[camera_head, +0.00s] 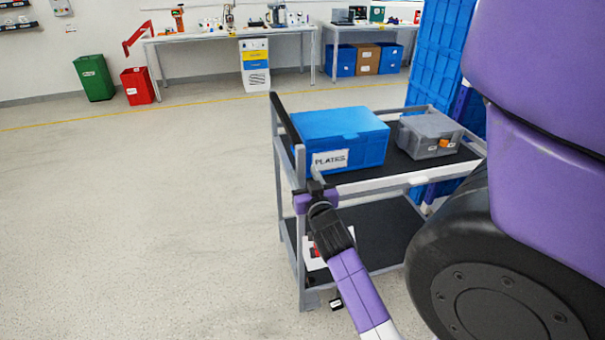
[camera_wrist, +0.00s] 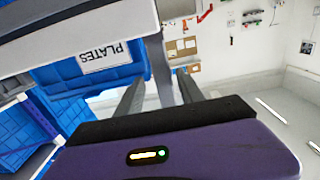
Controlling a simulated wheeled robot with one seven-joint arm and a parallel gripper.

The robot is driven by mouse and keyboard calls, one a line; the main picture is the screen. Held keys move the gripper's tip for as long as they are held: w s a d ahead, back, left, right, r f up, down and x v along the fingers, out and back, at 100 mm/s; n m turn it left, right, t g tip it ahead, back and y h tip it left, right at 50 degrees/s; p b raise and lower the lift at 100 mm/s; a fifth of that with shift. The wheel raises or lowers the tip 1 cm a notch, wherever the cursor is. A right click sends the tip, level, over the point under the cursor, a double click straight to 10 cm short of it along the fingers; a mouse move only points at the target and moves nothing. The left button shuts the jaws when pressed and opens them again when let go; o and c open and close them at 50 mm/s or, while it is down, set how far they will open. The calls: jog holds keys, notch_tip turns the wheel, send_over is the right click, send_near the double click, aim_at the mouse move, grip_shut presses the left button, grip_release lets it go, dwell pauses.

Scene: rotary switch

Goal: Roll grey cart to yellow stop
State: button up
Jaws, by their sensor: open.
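The grey cart (camera_head: 300,262) stands upright on the floor at centre right in the head view, with two dark shelves. My gripper (camera_head: 314,190) is at the cart's near left corner. In the wrist view, my gripper (camera_wrist: 158,90) is open, its two fingers apart on either side of a grey upright bar of the cart (camera_wrist: 160,68). I cannot tell whether either finger touches the bar. A thin yellow line (camera_head: 60,123) crosses the floor behind the cart; no separate yellow stop is clearly visible.
A blue box labelled PLATES (camera_head: 345,138) and a grey bin (camera_head: 430,135) ride on the top shelf. Blue crates (camera_head: 436,65) stand behind right. Green (camera_head: 94,78) and red (camera_head: 138,86) bins and workbenches line the back wall. The floor at left is clear.

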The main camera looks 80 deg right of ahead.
jog(key=b+v, duration=0.1)
jog(key=v, duration=0.4)
jog(key=shift+s+a, duration=0.1)
dwell(0.5)
jog(key=w+a+n+t+y, duration=0.4)
jog(key=a+n+t, duration=0.1)
jog(key=a, duration=0.8)
jog(key=w+a+n+t+y, duration=0.3)
jog(key=a+n+t+y, duration=0.1)
jog(key=a, duration=0.9)
jog(key=s+a+f+n+y, duration=0.1)
jog(key=s+a+y, duration=0.3)
jog(key=a, duration=0.5)
jog(key=s+a+n+g+y, duration=0.1)
jog(key=s+a+n+y, duration=0.2)
jog(key=a, duration=0.6)
jog(key=shift+s+a+f+n+y, duration=0.3)
jog(key=shift+s+a+f+y, duration=0.1)
jog(key=shift+s+y, duration=0.55)
